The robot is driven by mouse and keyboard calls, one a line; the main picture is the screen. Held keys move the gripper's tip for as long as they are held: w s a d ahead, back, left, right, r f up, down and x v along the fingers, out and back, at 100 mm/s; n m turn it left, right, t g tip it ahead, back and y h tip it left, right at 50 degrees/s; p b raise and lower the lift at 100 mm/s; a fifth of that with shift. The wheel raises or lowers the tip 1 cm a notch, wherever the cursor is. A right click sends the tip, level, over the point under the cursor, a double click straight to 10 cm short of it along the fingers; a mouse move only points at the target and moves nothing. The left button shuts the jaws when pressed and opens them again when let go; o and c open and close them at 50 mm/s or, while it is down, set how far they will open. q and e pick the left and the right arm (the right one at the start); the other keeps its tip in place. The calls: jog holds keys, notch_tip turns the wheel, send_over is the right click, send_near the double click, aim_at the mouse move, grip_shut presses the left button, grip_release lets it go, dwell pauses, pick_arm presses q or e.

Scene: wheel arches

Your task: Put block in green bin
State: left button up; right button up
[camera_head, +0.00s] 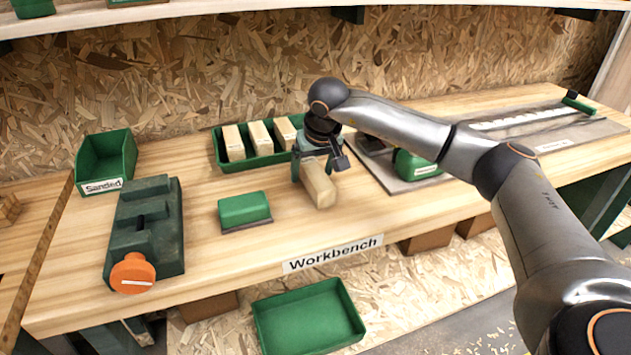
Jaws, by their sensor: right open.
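A pale wooden block (319,188) is at the middle of the workbench, under my right gripper (313,172). The right gripper points down with its fingers at the block's far end. It is open, and I cannot tell whether the fingers touch the block. A green bin (107,160) labelled "Sanded" stands empty at the back left of the bench. Another empty green bin (308,318) is low down in front of the bench. My left gripper is not in view.
A green tray (217,150) with several pale blocks stands behind the gripper. A green sanding block (244,208) and a dark green vise (145,230) with an orange knob are to the left. A green-handled tool (417,167) lies on a grey mat to the right.

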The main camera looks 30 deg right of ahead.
jog(key=shift+f, duration=0.2)
dwell(0.6)
grip_shut()
dwell(0.6)
